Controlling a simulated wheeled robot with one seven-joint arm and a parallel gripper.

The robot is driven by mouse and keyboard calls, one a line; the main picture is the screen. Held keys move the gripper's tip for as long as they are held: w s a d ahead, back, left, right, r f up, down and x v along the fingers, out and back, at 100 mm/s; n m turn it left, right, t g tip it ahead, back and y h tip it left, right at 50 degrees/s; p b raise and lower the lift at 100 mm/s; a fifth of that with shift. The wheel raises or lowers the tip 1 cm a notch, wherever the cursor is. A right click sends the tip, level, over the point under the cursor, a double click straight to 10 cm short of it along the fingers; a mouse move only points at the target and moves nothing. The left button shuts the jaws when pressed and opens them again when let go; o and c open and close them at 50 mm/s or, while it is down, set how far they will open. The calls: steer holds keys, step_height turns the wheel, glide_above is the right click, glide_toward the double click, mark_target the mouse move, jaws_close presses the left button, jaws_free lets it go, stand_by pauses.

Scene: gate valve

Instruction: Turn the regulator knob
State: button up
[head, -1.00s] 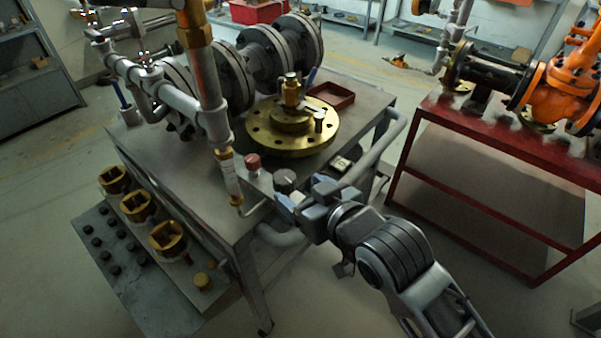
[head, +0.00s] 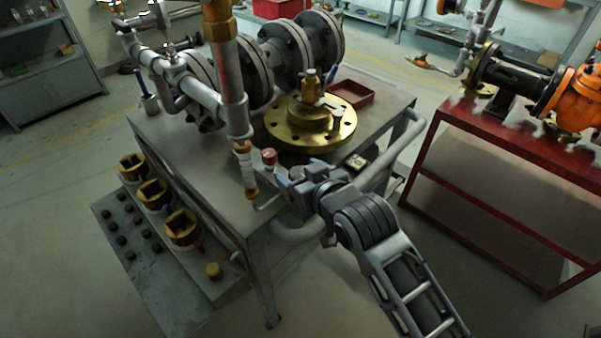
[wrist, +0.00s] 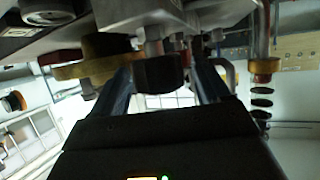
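The regulator knob is dark and round. In the wrist view the knob (wrist: 158,72) sits between the two fingers of my gripper (wrist: 163,82), with a narrow gap showing on each side. The fingers are apart, and I cannot tell whether either touches it. In the head view my gripper (head: 290,184) is at the near edge of the steel table (head: 205,185). Only the top of the knob (head: 297,172) shows there, and the fingers and wrist hide the rest.
A red-capped knob (head: 269,157) stands just left of my gripper. A table rail (head: 385,158) runs close on the right. Brass sockets (head: 153,193) stand on the lower left shelf.

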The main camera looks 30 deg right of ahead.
steer(key=c, duration=0.9)
steer(key=shift+m+h, duration=0.5)
steer(key=shift+h, duration=0.1)
steer(key=o, duration=0.9)
steer(key=shift+v, duration=3.9)
